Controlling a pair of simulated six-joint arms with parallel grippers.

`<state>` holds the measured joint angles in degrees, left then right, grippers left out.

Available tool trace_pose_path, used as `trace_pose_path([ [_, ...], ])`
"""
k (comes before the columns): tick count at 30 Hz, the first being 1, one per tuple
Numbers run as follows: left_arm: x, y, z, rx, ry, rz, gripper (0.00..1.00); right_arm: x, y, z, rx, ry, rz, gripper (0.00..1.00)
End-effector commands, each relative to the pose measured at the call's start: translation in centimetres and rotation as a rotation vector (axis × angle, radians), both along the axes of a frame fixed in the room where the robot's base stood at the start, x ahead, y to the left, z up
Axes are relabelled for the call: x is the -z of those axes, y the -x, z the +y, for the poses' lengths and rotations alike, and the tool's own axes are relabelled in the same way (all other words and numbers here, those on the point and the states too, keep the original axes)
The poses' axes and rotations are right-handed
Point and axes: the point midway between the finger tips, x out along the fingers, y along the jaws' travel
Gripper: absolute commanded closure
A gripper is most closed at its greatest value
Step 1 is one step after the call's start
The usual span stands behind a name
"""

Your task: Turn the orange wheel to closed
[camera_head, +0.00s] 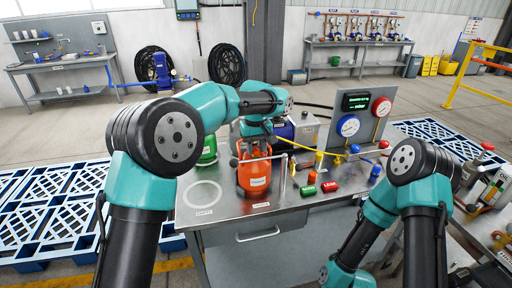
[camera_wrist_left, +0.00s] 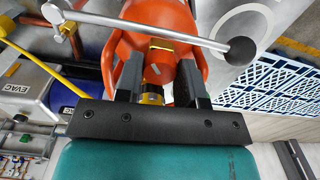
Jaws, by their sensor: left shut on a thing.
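The orange cylinder (camera_head: 254,178) stands upright on the steel table, with a white label and an open orange collar. It also shows in the wrist view (camera_wrist_left: 160,18). The fingers are shut on the valve top. The orange wheel itself is not clearly seen; the gripper hides the valve top in the head view. My right arm bends down at the right, and its gripper is out of the picture.
A silver rod (camera_wrist_left: 140,28) crosses in front of the collar. A green cylinder (camera_head: 208,150) and an EVAC-labelled box (camera_wrist_left: 25,85) stand close by. A gauge panel (camera_head: 361,115) is right. An empty white ring (camera_head: 203,194) marks the table at left.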

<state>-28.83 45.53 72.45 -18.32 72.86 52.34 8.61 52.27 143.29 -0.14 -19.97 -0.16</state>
Motion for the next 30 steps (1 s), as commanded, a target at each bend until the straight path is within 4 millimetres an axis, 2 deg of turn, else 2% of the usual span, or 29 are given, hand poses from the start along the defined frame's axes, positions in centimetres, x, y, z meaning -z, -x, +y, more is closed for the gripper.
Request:
trace_pose_path([
  [8,-0.03,0.0,0.01,0.096,0.0,0.0,0.88,0.0,0.0,0.0,0.0,0.0,0.0,0.57],
  [30,-0.04,0.0,0.04,0.598,0.0,-0.001,0.88,0.0,0.0,0.0,0.0,0.0,0.0,0.57],
])
